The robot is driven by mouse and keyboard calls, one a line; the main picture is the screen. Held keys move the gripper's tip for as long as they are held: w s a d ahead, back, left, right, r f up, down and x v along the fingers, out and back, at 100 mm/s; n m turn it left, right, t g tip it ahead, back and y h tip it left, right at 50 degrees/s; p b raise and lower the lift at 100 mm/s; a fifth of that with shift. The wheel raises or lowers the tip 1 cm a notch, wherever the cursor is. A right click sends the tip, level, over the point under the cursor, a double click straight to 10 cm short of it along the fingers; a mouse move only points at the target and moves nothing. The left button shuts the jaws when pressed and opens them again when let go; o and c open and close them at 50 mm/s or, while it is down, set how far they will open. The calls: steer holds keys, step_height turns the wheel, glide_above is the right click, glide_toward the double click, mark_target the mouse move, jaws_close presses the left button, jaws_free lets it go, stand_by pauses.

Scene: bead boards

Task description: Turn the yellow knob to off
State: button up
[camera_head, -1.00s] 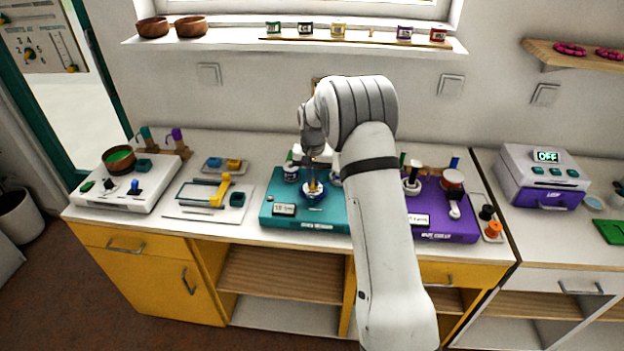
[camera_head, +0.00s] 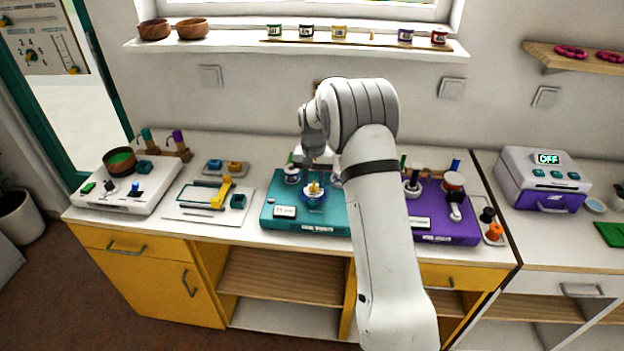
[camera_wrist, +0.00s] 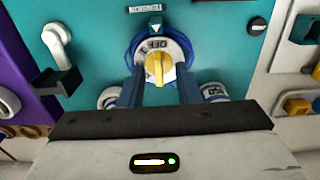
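The yellow knob (camera_wrist: 158,67) sits on a white dial with a blue rim, on the teal board (camera_wrist: 100,40). In the wrist view, lettering that looks like OFF is at the dial's top, just below a white triangle mark. The knob's ridge points roughly up toward it. My gripper (camera_wrist: 160,77) is open, its two dark blue fingers on either side of the knob, with small gaps visible. I cannot tell how far above the dial the tips are. In the head view the yellow knob (camera_head: 314,188) shows below my gripper (camera_head: 316,165).
Beside the knob on the teal board (camera_head: 275,225) stand small jars. A purple board (camera_head: 450,240) with levers and a bowl lies to the right. A white board (camera_head: 180,215) with a yellow lever lies to the left. The wall rises behind the counter.

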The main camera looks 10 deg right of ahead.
mark_target(314, 183)
step_height(314, 183, up, 8)
steer(key=shift+f+b, duration=0.15)
steer(key=shift+b, duration=0.35)
